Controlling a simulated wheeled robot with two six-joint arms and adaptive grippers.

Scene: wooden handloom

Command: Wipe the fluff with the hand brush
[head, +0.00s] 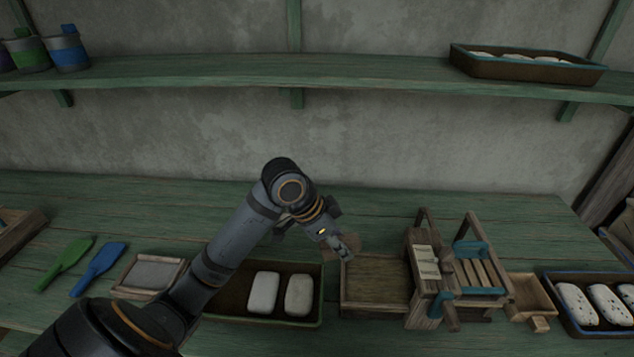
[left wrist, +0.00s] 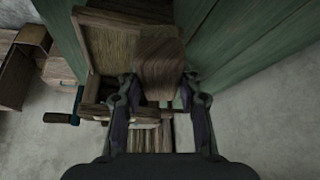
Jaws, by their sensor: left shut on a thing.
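My left gripper (head: 342,246) reaches down over the back edge of a shallow wooden tray (head: 346,296) that adjoins the wooden loom (head: 423,262). In the left wrist view, the left gripper (left wrist: 160,98) is shut on a brown wooden block, the hand brush (left wrist: 160,68). The brush is held beside the tray's brown floor (left wrist: 124,46); I cannot tell whether it touches it. Its bristles are hidden. I cannot make out any fluff in either view. My right gripper is not in view.
A dark tray with two white blocks (head: 263,292) stands left of the wooden tray. A blue paddle (head: 98,268) and a green paddle (head: 66,263) lie farther left. A small wooden box (head: 530,297) is right of the loom. The bench's back strip (head: 150,205) is clear.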

